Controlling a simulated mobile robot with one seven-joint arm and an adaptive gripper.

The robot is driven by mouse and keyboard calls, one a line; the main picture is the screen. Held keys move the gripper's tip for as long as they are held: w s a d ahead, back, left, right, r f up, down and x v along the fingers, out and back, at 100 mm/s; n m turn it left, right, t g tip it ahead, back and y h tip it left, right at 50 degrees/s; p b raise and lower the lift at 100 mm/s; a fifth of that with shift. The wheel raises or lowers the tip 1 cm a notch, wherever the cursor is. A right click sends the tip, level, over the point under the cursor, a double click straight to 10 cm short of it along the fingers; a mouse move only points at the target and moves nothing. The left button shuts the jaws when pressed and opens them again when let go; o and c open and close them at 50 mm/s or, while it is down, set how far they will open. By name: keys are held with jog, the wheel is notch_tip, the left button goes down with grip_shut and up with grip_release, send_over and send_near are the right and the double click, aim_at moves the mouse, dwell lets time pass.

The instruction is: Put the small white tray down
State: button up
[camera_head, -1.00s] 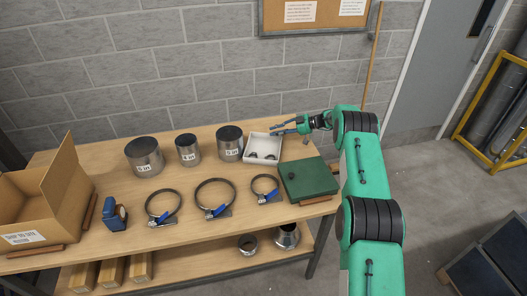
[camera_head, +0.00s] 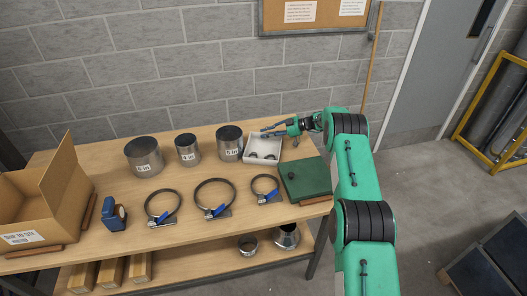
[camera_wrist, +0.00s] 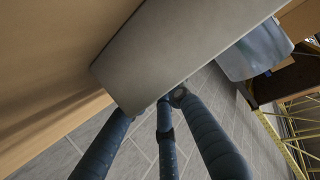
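My gripper (camera_head: 265,133) is at the tray's back edge, reaching in from the right. In the wrist view, a close grey-white surface that looks like the tray's side (camera_wrist: 190,45) fills the upper middle. The dark blue fingers of my gripper (camera_wrist: 150,108) point at its lower edge, with their tips apart.
Metal cans (camera_head: 229,143) stand left of the tray. A green box (camera_head: 305,180) lies at its front right. Ring clamps (camera_head: 214,197) lie in front. A cardboard box (camera_head: 40,205) is at the far left. The bench (camera_head: 110,165) has bare wood between things.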

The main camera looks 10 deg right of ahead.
dwell(0.4)
grip_shut()
jog(key=shift+r, duration=0.1)
notch_tip(320, 180, up, 18)
jog(key=p, duration=0.1)
jog(key=shift+p, duration=0.35)
dwell(0.8)
